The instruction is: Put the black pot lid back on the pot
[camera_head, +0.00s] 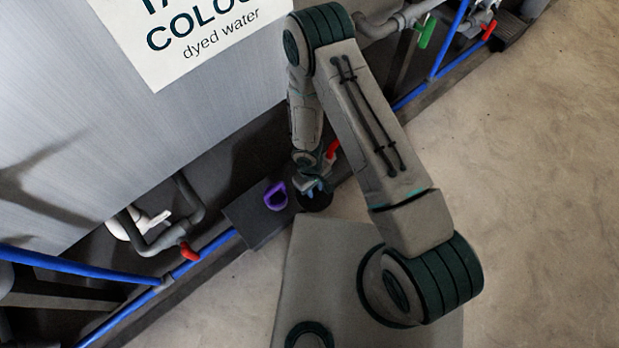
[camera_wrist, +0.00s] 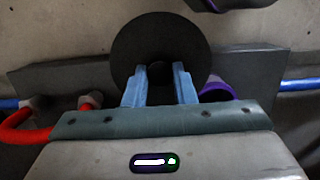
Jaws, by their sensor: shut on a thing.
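The black pot lid (camera_wrist: 160,32) is a round flat disc in the wrist view. My gripper (camera_wrist: 158,72) has its two blue fingers shut on the small dark knob at the lid's middle. In the head view the lid (camera_head: 318,203) is a small dark disc under my gripper (camera_head: 314,188), beside the right end of a dark step.
A purple open-topped or ring-like thing (camera_head: 276,196) is on the dark step (camera_head: 248,222), left of the lid; it also shows in the wrist view (camera_wrist: 214,90). Blue pipes (camera_head: 205,252) and red-handled valves (camera_head: 189,252) run along the tank (camera_head: 190,100). Bare floor (camera_head: 540,180) lies right.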

